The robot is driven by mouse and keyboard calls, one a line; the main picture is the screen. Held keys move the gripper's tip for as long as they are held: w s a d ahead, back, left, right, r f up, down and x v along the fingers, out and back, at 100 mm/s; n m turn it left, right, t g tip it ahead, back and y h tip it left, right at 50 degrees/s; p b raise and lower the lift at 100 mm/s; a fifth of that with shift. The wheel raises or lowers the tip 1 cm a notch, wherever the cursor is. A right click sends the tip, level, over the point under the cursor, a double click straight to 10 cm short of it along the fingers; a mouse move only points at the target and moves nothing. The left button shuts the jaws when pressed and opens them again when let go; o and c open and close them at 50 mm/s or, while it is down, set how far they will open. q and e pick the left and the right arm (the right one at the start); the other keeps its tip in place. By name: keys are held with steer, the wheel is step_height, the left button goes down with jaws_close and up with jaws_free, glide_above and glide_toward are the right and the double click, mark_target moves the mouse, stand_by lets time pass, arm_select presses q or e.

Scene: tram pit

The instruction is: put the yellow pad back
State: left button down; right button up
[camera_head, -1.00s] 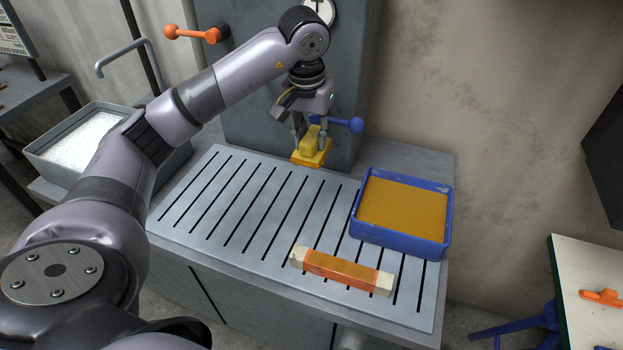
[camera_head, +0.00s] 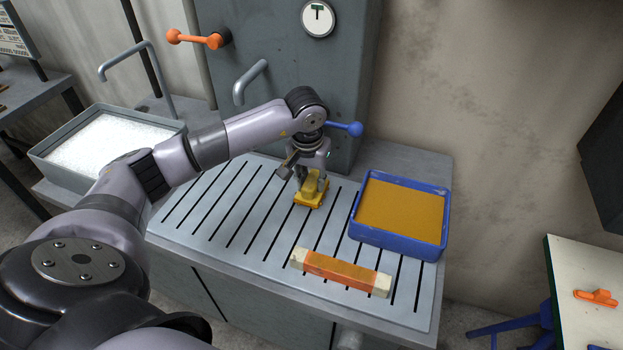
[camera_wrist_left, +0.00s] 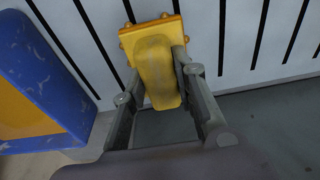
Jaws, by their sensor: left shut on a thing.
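The yellow pad (camera_head: 311,193) has a flat base and a raised grip. My left gripper (camera_head: 311,176) is shut on its grip, with the base facing down at the slotted grey rack (camera_head: 215,205). The pad is at or just above the rack; I cannot tell if it touches. In the left wrist view the pad (camera_wrist_left: 155,65) sits between the two fingers (camera_wrist_left: 160,90), over the slotted surface. My right gripper is not in view.
A blue tray (camera_head: 397,246) with orange-brown filling stands right of the pad. A cream block with an orange band (camera_head: 340,270) lies in front. A basin of white foam (camera_head: 105,138) is at left. A blue-knobbed lever (camera_head: 352,129) projects close behind my gripper.

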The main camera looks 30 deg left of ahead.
arm_select(q)
steer(key=shift+f, duration=0.2)
steer(key=c, duration=1.3)
jaws_free()
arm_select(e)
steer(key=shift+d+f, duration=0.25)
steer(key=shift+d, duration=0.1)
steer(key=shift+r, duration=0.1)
